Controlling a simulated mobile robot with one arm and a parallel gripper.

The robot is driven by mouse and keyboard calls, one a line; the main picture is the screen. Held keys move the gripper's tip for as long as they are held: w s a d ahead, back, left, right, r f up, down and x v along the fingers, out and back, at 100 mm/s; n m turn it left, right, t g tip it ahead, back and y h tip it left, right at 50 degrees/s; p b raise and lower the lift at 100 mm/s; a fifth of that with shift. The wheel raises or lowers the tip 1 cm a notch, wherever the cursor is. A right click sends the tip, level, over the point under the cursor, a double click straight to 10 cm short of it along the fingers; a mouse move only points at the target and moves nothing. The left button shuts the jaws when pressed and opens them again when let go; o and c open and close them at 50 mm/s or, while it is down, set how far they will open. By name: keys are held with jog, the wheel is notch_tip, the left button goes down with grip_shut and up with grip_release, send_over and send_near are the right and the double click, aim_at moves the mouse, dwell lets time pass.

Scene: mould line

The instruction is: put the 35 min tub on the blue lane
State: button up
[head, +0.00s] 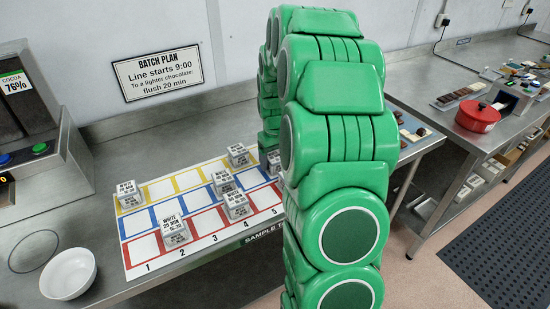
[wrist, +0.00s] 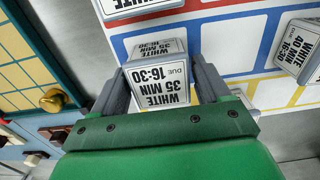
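The 35 min tub (wrist: 162,82) is a white-labelled block reading "WHITE 35 MIN, DUE 16-30" in the wrist view. It sits between the two grey fingers of my gripper (wrist: 162,88), which appear closed against its sides. In the head view a tub (head: 275,162), probably this one, shows partly behind my green arm near the mat's right end. I cannot tell whether it touches the surface below. The blue lane (head: 198,199) is the middle row of the mat, between yellow and red rows. A tub (head: 222,182) stands in blue column 4.
Other tubs stand in yellow column 1 (head: 129,195), yellow column 5 (head: 238,155), red column 2 (head: 175,232) and red column 4 (head: 237,206). A 40 min tub (wrist: 298,48) is at right in the wrist view. A white bowl (head: 68,274) stands front left. Blue columns 1 to 3 are clear.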

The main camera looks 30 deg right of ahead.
aim_at(275, 157)
jog(key=shift+o, duration=1.1)
jog(key=shift+r, duration=0.1)
notch_tip(275, 157, up, 12)
jog(key=s+a+r, duration=0.4)
jog(key=s+a, duration=0.4)
jog(key=a, duration=0.1)
jog(key=s+a, duration=0.4)
jog(key=s, duration=0.5)
jog(key=s+a+f+g, duration=0.1)
jog(key=s+a, duration=0.3)
jog(key=s, duration=0.5)
jog(key=s+a, duration=0.4)
jog(key=s, duration=0.6)
jog(key=shift+f+g, duration=0.25)
jog(key=shift+g, duration=0.15)
jog(key=shift+o, duration=0.3)
